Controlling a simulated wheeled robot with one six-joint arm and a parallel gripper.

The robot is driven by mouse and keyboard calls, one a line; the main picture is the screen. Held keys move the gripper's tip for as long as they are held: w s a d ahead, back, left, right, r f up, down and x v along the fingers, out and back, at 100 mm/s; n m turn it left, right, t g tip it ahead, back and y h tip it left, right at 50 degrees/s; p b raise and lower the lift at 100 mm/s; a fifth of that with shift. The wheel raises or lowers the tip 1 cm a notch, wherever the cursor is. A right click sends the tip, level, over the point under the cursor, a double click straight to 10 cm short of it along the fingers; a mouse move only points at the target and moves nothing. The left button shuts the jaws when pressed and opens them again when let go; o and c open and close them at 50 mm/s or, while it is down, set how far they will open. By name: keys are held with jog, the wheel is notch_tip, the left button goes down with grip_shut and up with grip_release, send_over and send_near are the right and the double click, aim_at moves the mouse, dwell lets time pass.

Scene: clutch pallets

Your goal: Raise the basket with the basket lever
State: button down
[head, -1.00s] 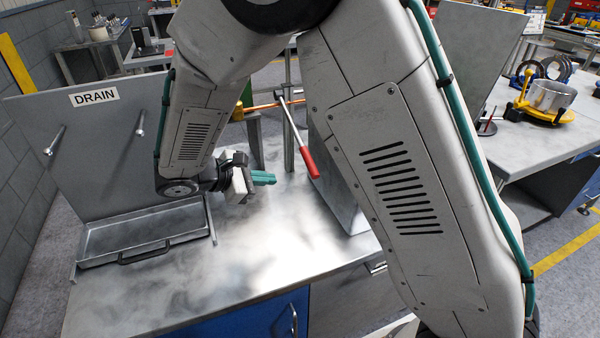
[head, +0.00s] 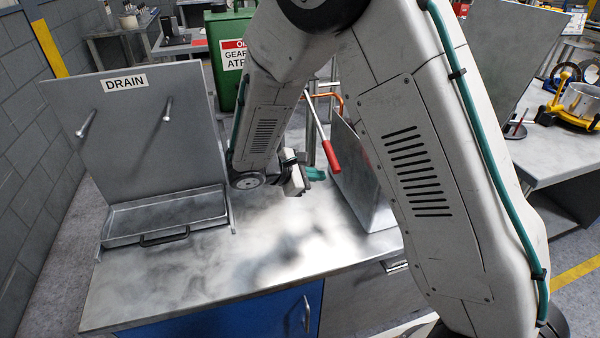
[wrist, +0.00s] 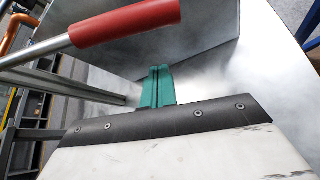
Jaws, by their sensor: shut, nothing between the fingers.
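The basket lever is a grey rod with a red grip (head: 331,156), slanting down to the right at the back of the steel bench. My gripper (head: 318,174) is just left of and below the red grip, with its teal fingers shut and empty. In the wrist view the red grip (wrist: 125,22) crosses the top, and the teal fingers (wrist: 158,84) point toward it from below. I cannot tell whether they touch. I cannot make out the basket; my arm hides part of the bench.
A steel bin (head: 362,180) stands right of the lever. A drain tray (head: 168,212) with a handle and an upright DRAIN panel (head: 140,125) are at left. A green cabinet (head: 229,40) stands behind. The bench's front middle is clear.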

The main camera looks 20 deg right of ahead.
jog(key=shift+s+d+r, duration=0.15)
jog(key=shift+s+r, duration=0.1)
jog(key=shift+r, duration=0.35)
jog(key=shift+s+d+r, duration=0.1)
jog(key=shift+s+r, duration=0.15)
jog(key=shift+r, duration=0.4)
jog(key=shift+s+d+r, duration=0.15)
jog(key=shift+s+r, duration=0.1)
jog(key=shift+r, duration=0.35)
jog(key=shift+r, duration=0.1)
